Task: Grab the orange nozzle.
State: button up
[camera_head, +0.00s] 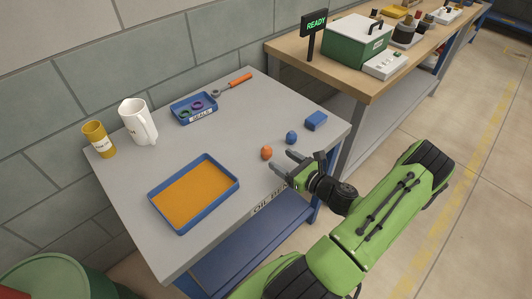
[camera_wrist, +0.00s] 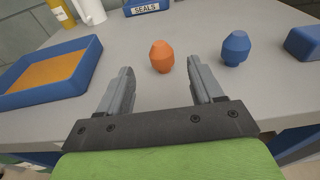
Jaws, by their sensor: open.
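The orange nozzle (camera_head: 266,153) stands on the grey table near its front right edge. In the wrist view the orange nozzle (camera_wrist: 162,57) sits a little beyond my fingertips, roughly centred between them. My gripper (camera_head: 282,162) is open and empty, low over the table's front edge. It also shows in the wrist view (camera_wrist: 160,75), with its two grey fingers spread apart and pointing at the nozzle. A gap is visible between the fingers and the nozzle.
A blue nozzle-like piece (camera_wrist: 235,48) stands right of the orange one, with a blue block (camera_head: 316,121) farther right. A blue tray with an orange floor (camera_head: 207,213) lies left. A seals bin (camera_head: 194,108), white jug (camera_head: 138,121) and yellow cup (camera_head: 98,139) stand farther back.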

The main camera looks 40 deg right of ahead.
aim_at(270, 152)
jog(key=w, duration=0.4)
jog(key=w+f+b, duration=0.1)
jog(key=shift+w, duration=0.4)
jog(key=c, duration=1.1)
